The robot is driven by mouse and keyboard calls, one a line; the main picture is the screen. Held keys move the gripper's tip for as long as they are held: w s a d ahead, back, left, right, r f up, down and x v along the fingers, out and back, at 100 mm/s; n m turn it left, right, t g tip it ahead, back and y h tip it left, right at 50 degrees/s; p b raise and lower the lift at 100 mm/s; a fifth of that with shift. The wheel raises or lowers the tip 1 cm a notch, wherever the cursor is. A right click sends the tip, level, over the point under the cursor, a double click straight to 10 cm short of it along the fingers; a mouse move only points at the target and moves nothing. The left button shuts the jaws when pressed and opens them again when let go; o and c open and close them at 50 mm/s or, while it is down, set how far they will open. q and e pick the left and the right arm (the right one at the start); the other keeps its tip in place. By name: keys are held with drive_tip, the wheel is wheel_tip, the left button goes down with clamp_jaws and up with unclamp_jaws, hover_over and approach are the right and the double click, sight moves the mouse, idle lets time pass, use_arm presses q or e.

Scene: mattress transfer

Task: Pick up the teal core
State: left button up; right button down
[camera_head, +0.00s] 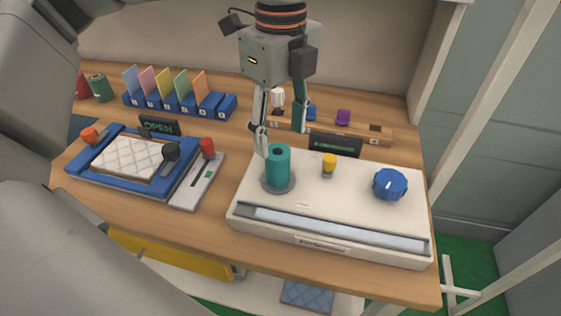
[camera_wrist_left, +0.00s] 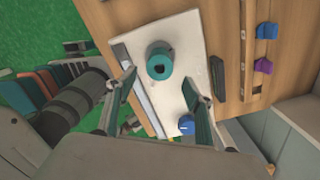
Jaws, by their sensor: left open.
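The teal core (camera_head: 277,166) is a short upright cylinder with a hole in its top. It stands on a grey round seat on the white machine (camera_head: 330,205). My left gripper (camera_head: 280,140) is open and hangs just above and behind the core in the head view; I cannot tell its exact height. In the left wrist view the core (camera_wrist_left: 159,62) lies ahead of the open fingers (camera_wrist_left: 162,82), roughly between their lines and apart from both. The right gripper is not in view.
A yellow knob (camera_head: 329,163) and a blue dial (camera_head: 390,184) stand on the machine right of the core. A blue frame with a quilted pad (camera_head: 128,157) and a red-knobbed slider (camera_head: 206,148) lie left. Coloured cards (camera_head: 165,88) stand behind.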

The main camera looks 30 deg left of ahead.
sight(278, 165)
use_arm(q)
drive_tip(key=f, duration=0.6)
drive_tip(key=shift+a+f, duration=0.25)
drive_tip(key=shift+a, duration=0.05)
drive_tip(key=c, duration=1.2)
